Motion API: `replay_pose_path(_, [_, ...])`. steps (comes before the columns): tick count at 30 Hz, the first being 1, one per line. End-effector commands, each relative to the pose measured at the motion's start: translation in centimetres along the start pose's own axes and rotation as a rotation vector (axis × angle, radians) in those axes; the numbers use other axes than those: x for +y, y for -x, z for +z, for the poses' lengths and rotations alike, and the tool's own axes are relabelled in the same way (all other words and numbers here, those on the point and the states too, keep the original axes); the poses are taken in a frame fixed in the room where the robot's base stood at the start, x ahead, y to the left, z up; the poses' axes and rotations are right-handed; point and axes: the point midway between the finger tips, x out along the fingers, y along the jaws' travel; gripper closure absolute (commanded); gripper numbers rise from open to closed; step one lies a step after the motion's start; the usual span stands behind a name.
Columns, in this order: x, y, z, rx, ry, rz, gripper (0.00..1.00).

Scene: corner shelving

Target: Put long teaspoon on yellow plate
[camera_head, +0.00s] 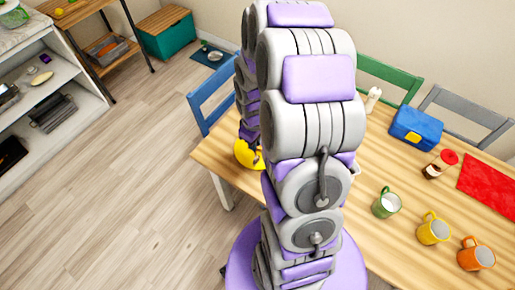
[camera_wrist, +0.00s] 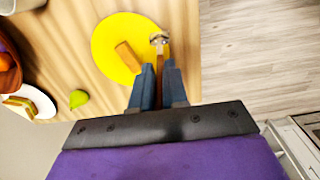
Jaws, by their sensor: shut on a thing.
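The yellow plate (camera_wrist: 108,38) lies on the wooden table near its edge in the wrist view. It also shows in the head view (camera_head: 243,153), partly hidden behind my arm. My gripper (camera_wrist: 160,68) is shut on the long teaspoon (camera_wrist: 159,40), gripping its brown handle. The spoon's metal bowl end points away from my gripper and appears over the right part of the plate. I cannot tell whether the spoon touches the plate. An orange-brown block-like item (camera_wrist: 127,56) lies on the plate, left of the spoon.
In the wrist view, a green pear-like item (camera_wrist: 79,98) and a white plate with food (camera_wrist: 40,101) lie left of the yellow plate. In the head view, several mugs (camera_head: 386,203), a blue box (camera_head: 416,128) and a red mat (camera_head: 489,184) occupy the table's right. Chairs stand around it.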

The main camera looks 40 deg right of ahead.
Motion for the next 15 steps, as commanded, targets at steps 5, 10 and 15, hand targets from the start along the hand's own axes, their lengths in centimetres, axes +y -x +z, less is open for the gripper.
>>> replay_pose_path(5, [0.2,-0.8,1.9,-0.001,0.027,-0.008,1.0])
replay_pose_path(10, [1.3,-1.2,0.3,0.003,0.034,-0.006,1.0])
replay_pose_path(15, [3.2,-1.6,-2.7,0.002,0.033,-0.005,1.0])
